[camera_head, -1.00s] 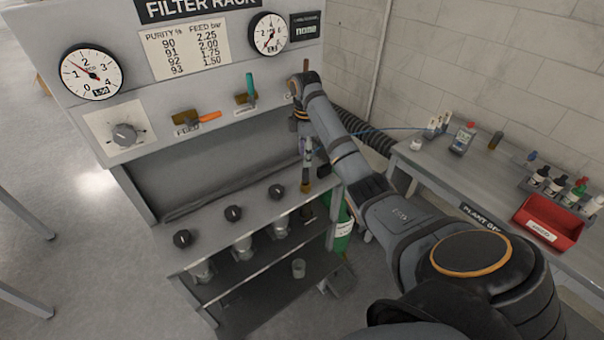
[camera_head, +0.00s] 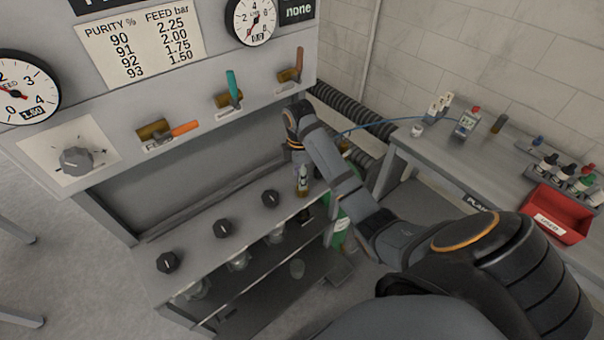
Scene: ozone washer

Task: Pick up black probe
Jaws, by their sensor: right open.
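I cannot make out a black probe for certain. A small stand (camera_head: 437,108) with pale upright pieces is at the back left of the side bench (camera_head: 425,148). A thin blue cable (camera_head: 385,123) runs from near it to the left, passing behind my right arm. My right gripper (camera_head: 303,190) points down over the right end of the filter rack's ledge, beside the black knobs. It is open, small in view and partly hidden by its own wrist. I see nothing held in it. My left gripper is out of view.
The filter rack (camera_head: 240,190) carries gauges, an orange, a teal and a brown handle, and several black knobs. A ribbed black hose (camera_head: 340,108) runs behind my wrist.

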